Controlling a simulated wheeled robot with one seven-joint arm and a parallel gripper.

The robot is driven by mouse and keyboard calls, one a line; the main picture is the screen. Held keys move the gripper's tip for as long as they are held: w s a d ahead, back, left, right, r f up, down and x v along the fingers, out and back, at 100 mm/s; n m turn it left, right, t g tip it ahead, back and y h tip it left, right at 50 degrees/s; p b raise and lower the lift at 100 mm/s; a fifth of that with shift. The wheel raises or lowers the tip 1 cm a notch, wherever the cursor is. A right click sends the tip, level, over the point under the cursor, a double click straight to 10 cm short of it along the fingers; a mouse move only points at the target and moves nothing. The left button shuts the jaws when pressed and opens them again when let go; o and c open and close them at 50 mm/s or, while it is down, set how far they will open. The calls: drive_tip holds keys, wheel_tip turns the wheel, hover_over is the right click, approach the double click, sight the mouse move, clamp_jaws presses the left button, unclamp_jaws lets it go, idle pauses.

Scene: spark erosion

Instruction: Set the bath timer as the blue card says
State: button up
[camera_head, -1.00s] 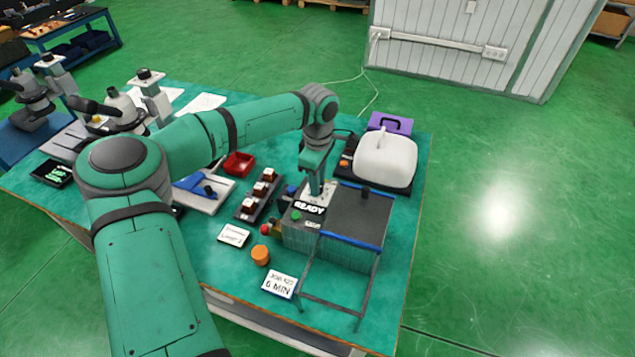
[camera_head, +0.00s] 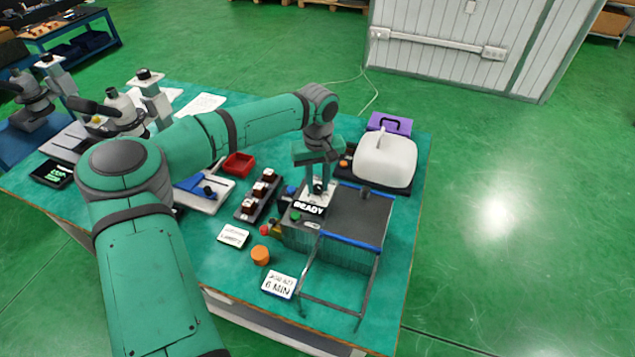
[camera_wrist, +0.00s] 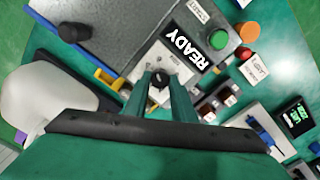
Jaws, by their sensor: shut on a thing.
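The bath unit is a grey box (camera_head: 298,237) with a black READY display (camera_head: 309,208), which also shows in the wrist view (camera_wrist: 189,45). A pale dial plate (camera_wrist: 172,62) with small marks carries a black timer knob (camera_wrist: 159,79). My gripper (camera_wrist: 160,86) is shut on this knob from above; its fingers hide part of the plate. In the head view my gripper (camera_head: 318,187) is over the unit's panel. The blue-edged card (camera_head: 279,285) reads "6 MIN" under a job line. I cannot read the knob's setting.
A green button (camera_wrist: 217,40) and an orange cap (camera_wrist: 249,32) are near the display. A wire frame (camera_head: 335,303) stands at the unit's front right. A white jug (camera_head: 385,158) is behind. A rack of dark-and-white bottles (camera_head: 262,193) stands to the left.

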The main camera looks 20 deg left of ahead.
sight(318, 187)
drive_tip(key=shift+m, duration=1.4)
drive_tip(key=o, duration=1.1)
drive_tip(key=shift+c, duration=0.2)
wheel_tip(318, 187, up, 11)
